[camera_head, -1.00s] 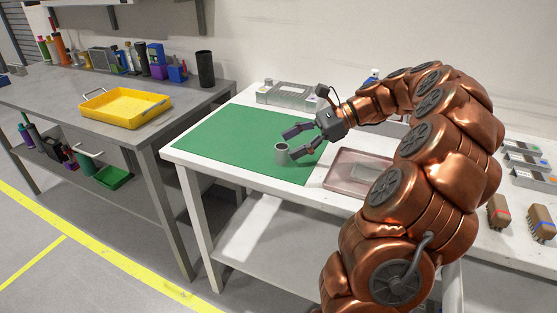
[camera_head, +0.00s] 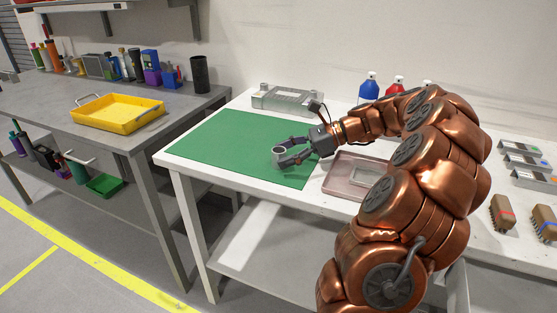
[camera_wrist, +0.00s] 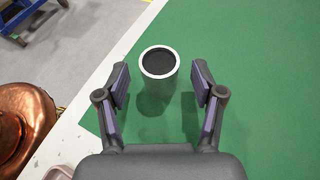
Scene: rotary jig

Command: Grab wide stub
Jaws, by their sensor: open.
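The wide stub is a short grey metal cylinder with a dark hollow top. It stands upright on the green mat (camera_head: 215,140) near the mat's front right part. In the wrist view the stub (camera_wrist: 158,72) is just ahead of and between the fingertips of my gripper (camera_wrist: 160,78). The fingers are open, with a visible gap on both sides of the stub. In the head view my gripper (camera_head: 283,156) is low over the mat at the stub, and its fingers partly hide the stub.
A pinkish tray (camera_head: 338,183) lies just right of my gripper. A grey fixture (camera_head: 288,101) stands at the back of the white table. Spray bottles (camera_head: 369,88) stand behind my arm. A yellow tray (camera_head: 118,113) sits on the left bench. The mat's left side is clear.

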